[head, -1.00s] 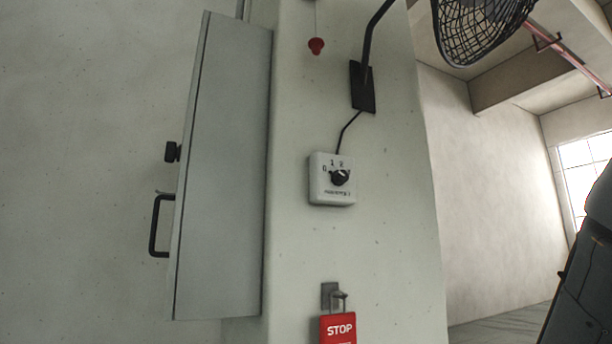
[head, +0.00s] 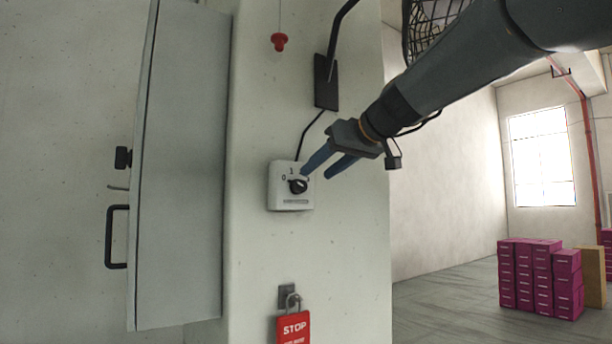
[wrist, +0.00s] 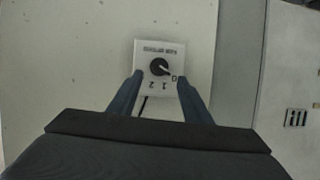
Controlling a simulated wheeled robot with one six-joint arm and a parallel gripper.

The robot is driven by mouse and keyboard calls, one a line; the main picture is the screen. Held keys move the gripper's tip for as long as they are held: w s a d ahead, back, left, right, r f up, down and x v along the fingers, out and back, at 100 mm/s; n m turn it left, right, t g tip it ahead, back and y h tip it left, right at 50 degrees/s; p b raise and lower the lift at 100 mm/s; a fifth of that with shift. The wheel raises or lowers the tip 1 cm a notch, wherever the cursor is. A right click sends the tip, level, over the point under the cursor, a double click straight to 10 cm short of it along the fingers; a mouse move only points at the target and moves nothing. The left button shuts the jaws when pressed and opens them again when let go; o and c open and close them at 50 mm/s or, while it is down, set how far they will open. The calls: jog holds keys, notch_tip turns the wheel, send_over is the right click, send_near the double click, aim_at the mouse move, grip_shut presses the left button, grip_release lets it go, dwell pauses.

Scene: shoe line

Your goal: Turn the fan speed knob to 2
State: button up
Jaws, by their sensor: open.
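The fan speed knob (head: 297,186) is small and black, on a white control box (head: 274,201) fixed to the pillar. In the wrist view, the knob (wrist: 159,67) appears upside down with 0, 1 and 2 beside it. Its pointer seems to face 0, though it is small. My gripper (head: 317,174) is open and empty, in front of the box at its upper right. In the wrist view its two fingers reach to either side of the box, with the knob between them. I cannot tell any contact. In the head view a finger hides the 2.
A grey cabinet (head: 182,170) with a black handle (head: 110,237) stands left of the box. The caged fan (head: 425,22) is at the top. Magenta boxes (head: 540,275) are stacked far right.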

aim_at(303, 185)
jog(key=p+x, duration=0.3)
jog(key=x, duration=0.4)
jog(key=shift+w+f, duration=0.2)
jog(key=c, duration=0.9)
